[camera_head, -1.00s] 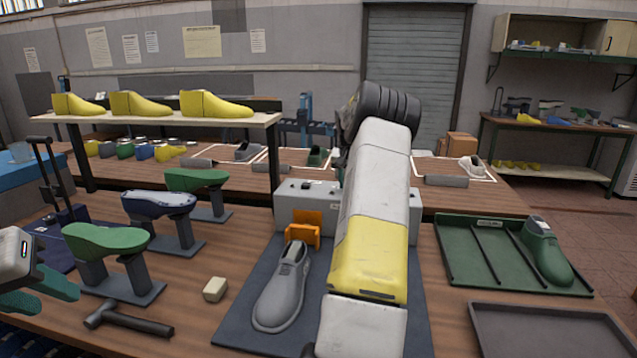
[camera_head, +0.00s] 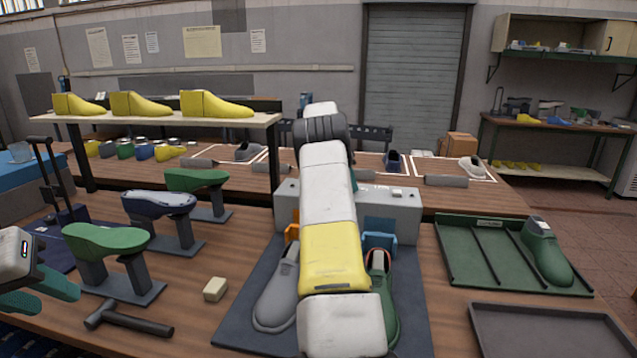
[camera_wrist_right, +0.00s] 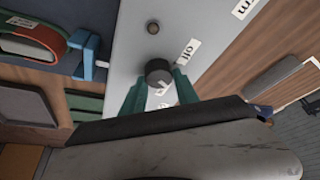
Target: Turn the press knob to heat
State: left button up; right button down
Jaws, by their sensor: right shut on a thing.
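The press (camera_head: 405,212) is a grey box behind the dark mat; my right arm crosses in front of it in the head view. In the right wrist view, its top (camera_wrist_right: 128,70) carries a dark round knob (camera_wrist_right: 158,71) with "off" printed on a label beside it. The green fingers of my right gripper (camera_wrist_right: 160,90) are on either side of the knob, shut on it. A label near the knob's lower edge is partly covered. Which way the knob points is unclear. My left gripper (camera_head: 42,292) is open and empty at the left edge.
A grey shoe (camera_head: 272,295) and a green shoe (camera_head: 382,310) lie on the mat before the press. An orange clamp (camera_head: 291,232) and a blue clamp (camera_head: 380,242) stand at its front. A green tray (camera_head: 465,262) is to the right; a hammer (camera_head: 130,322) lies left.

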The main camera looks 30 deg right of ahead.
jog(key=shift+m+g, duration=0.5)
jog(key=shift+m, duration=0.9)
jog(key=shift+m+y, duration=0.3)
jog(key=shift+m, duration=0.2)
jog(key=c, duration=0.9)
grip_release()
